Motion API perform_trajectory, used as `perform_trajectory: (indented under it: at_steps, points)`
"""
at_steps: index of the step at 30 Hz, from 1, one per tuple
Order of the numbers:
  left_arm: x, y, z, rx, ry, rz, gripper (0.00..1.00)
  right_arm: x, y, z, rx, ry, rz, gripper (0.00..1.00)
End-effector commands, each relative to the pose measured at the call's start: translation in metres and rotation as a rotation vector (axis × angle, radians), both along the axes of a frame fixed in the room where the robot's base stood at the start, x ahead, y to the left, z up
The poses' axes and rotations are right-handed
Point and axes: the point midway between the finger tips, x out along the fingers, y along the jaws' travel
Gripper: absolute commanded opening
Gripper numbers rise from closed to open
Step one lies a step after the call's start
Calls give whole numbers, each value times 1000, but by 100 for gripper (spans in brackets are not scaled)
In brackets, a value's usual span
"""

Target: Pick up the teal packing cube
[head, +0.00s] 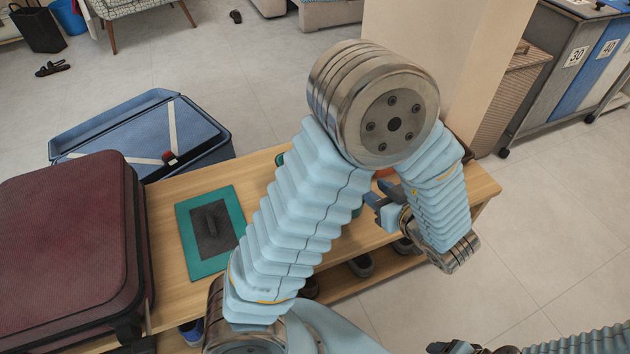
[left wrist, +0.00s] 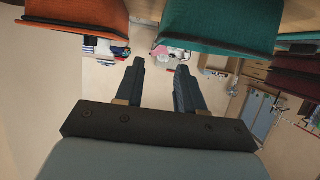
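A flat teal piece with a dark mesh panel and a handle (head: 198,270) lies on the wooden bench in the head view, left of my left arm. In the left wrist view a rounded teal fabric thing (left wrist: 220,28) hangs into the top edge, beside an orange one (left wrist: 78,17). I cannot tell whether the two teal views show the same thing. My left gripper (head: 380,203) is over the bench's right part; in the left wrist view its fingers (left wrist: 159,66) are apart with nothing held. My right gripper (head: 458,347) is partly in view at the bottom edge.
A maroon suitcase (head: 65,245) stands on the bench's left end. An open blue suitcase (head: 140,135) is behind the bench. Shoes (head: 361,265) sit on the lower shelf. My left arm hides the bench's middle. Wheeled bins (head: 560,70) stand at the back right.

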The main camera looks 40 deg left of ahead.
Motion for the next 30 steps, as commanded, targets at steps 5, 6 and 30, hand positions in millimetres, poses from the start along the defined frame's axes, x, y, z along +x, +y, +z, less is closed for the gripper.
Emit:
perform_trajectory:
  at_steps: [5, 6, 30]
  points:
    - [14, 34, -16, 1, 2, 3, 38, 1, -2, -5, -2, -1, -3, 65]
    - [16, 40, -19, 1, 1, 4, 38, 1, -2, -6, -3, 0, -4, 65]
    - [43, 101, -38, 0, 1, 0, 38, 2, -4, -11, -5, -3, -7, 65]
